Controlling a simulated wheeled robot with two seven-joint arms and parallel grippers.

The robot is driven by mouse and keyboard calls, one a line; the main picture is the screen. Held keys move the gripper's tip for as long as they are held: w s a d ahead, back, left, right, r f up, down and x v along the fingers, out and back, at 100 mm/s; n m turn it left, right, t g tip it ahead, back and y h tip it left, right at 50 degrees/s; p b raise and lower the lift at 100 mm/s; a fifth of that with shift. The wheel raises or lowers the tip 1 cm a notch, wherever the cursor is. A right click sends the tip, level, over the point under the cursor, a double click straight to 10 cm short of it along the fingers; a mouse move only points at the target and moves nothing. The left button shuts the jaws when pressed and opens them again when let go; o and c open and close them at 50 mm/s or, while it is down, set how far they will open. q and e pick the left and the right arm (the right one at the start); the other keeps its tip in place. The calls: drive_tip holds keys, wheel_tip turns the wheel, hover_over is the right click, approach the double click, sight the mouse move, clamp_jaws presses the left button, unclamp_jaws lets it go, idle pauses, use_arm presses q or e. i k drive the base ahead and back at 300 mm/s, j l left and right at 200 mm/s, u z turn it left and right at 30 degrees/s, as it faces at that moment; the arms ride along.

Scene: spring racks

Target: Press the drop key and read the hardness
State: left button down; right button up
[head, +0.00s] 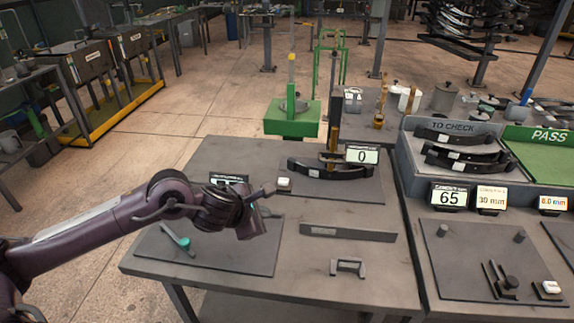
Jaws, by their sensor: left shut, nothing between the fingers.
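The hardness tester (334,115) is a dark upright column with a brass-coloured lower part. A dark curved spring leaf (349,173) lies at its foot. Its small display (361,155) reads 0. A small white key (284,184), apparently the drop key, sits at the left of the tester's dark plate. My left gripper (268,190) is shut and empty, its tip just left of the white key. I cannot tell whether it touches. The left arm partly hides another display (229,180) behind it. My right gripper is out of view.
A grey TO CHECK tray (412,160) holds several dark leaves beside a green PASS tray (545,160). Displays reading 65 (447,196) and 8.0 mm (552,203) stand in front. A flat bar (347,232) and a handle (348,267) lie on the table.

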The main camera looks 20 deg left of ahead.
sight(282, 181)
drive_tip(key=i+j, duration=0.15)
drive_tip(key=i, duration=0.25)
drive_tip(key=i+j, duration=0.2)
drive_tip(key=i, duration=0.25)
